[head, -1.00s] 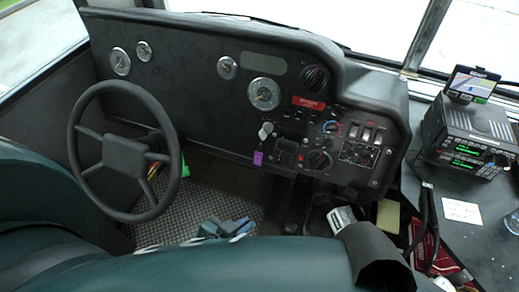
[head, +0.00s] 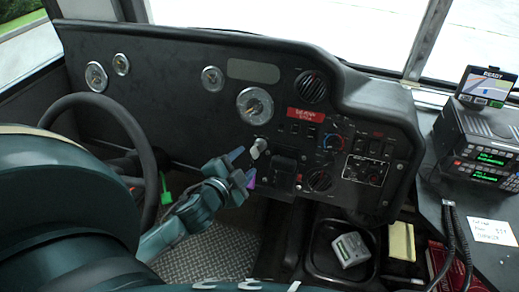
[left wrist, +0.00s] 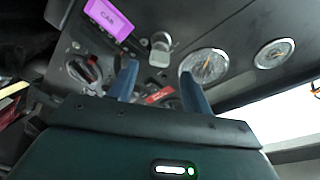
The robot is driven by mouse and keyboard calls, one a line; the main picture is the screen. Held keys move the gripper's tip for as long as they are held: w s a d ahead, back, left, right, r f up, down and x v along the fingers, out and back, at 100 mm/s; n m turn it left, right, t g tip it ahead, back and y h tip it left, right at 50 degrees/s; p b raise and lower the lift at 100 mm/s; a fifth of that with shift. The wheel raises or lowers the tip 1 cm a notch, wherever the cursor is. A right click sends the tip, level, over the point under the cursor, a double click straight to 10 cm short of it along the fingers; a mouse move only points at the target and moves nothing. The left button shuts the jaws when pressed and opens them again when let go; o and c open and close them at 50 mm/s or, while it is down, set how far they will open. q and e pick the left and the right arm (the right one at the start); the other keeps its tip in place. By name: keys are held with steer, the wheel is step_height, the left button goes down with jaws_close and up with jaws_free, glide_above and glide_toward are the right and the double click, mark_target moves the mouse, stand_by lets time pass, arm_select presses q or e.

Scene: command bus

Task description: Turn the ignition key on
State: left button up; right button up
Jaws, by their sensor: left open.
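My right gripper is not seen.
The steering wheel (head: 145,150) is at the left, partly behind my arm. Knobs and a switch panel (head: 366,172) lie right of the key. A black tray (head: 318,262) holding a grey box (head: 350,249) sits lower right. A radio (head: 480,145) stands at the far right.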

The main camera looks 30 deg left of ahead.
mark_target(257, 150)
arm_select(q)
steer(key=x, duration=0.8)
steer(key=shift+w+f, duration=0.1)
jaws_close()
stand_by(0.4)
